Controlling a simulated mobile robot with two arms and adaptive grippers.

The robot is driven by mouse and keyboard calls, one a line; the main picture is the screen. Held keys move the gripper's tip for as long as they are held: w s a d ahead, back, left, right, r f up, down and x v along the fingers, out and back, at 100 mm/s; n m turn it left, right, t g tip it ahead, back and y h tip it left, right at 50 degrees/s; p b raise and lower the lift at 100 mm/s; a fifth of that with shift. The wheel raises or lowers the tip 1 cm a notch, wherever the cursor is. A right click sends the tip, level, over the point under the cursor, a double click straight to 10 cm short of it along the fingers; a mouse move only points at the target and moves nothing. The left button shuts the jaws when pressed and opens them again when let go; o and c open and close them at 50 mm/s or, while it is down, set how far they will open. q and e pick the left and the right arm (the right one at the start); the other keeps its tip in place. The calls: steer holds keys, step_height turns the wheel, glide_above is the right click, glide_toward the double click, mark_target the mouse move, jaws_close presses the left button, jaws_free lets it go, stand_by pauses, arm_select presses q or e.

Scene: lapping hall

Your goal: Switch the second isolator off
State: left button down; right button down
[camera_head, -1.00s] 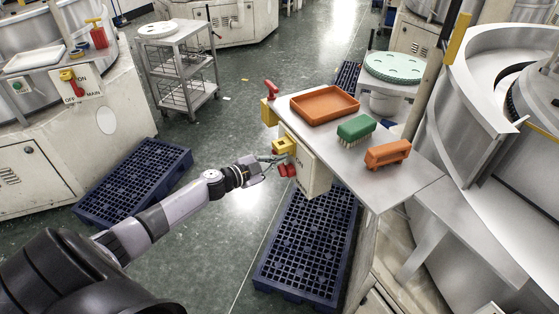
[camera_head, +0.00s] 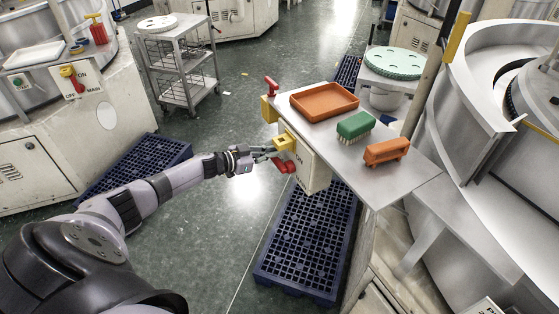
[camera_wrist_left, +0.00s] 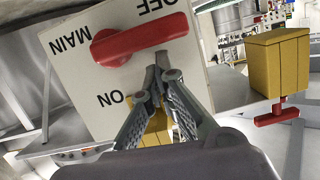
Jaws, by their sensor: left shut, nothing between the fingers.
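The isolator on the end of the bench is a pale box (camera_head: 310,170) with a red handle (camera_head: 285,167). In the left wrist view its face (camera_wrist_left: 75,75) appears upside down, lettered OFF, ON and MAIN. There its red handle (camera_wrist_left: 146,42) reaches right from its hub, lying close to OFF and away from ON. My left gripper (camera_head: 272,152) is shut and empty in front of this face. In the left wrist view its fingertips (camera_wrist_left: 162,68) are together just below the handle; I cannot tell whether they touch it. My right gripper is out of view.
A yellow block (camera_head: 284,142) sits beside the isolator. On the bench (camera_head: 385,190) are an orange tray (camera_head: 323,101), a green brush (camera_head: 356,127) and an orange brush-like block (camera_head: 387,151). Another isolator (camera_head: 75,83) is at far left. A blue pallet (camera_head: 300,250) lies below.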

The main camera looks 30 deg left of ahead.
arm_select(q)
steer(key=shift+a+f, duration=0.1)
steer(key=shift+f, duration=0.05)
stand_by(0.6)
step_height(320, 180, up, 5)
steer(key=p, duration=0.5)
steer(key=f+b+v, duration=0.1)
steer(key=b+v, duration=0.2)
steer(key=v, duration=0.6)
steer(key=shift+s+a, duration=0.35)
steer(key=shift+r, duration=0.15)
